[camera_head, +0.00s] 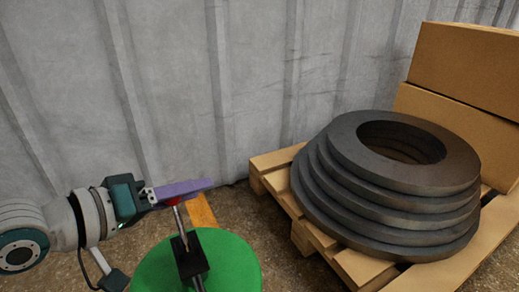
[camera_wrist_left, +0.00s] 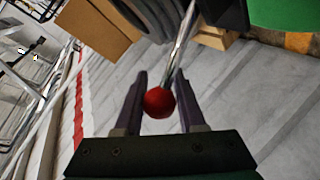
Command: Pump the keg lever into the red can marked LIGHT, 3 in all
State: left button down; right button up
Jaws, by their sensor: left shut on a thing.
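The green keg (camera_head: 236,262) stands at the bottom of the head view, its lower part cut off by the frame. A black pump block (camera_head: 190,258) sits on its top. A thin metal lever (camera_head: 181,228) rises from the block, tilted, and ends in a red knob (camera_head: 172,201). My left gripper (camera_head: 185,189), with purple fingers, is shut on the knob from the left. In the left wrist view the red knob (camera_wrist_left: 158,102) lies between the two fingers, and the lever (camera_wrist_left: 182,40) runs up and away. The red can marked LIGHT is not in view. My right gripper is not in view.
A wooden pallet (camera_head: 275,163) at the right carries a stack of dark metal rings (camera_head: 385,205) and cardboard boxes (camera_head: 465,65). A grey ribbed wall (camera_head: 250,75) closes off the back. An orange strip (camera_head: 203,212) lies on the brown floor behind the keg.

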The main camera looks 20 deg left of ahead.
pick_arm(q)
jog(key=shift+s+a+f, duration=0.1)
jog(key=shift+a+f, duration=0.05)
jog(key=shift+f, duration=0.3)
jog(key=c, duration=0.9)
grip_release()
jog(key=o, duration=0.4)
jog(key=shift+r, duration=0.2)
jog(key=p+v, duration=0.5)
jog(key=v, duration=0.4)
jog(key=shift+s+r+p, duration=0.2)
jog(key=shift+s+p, duration=0.1)
jog(key=shift+s, duration=0.05)
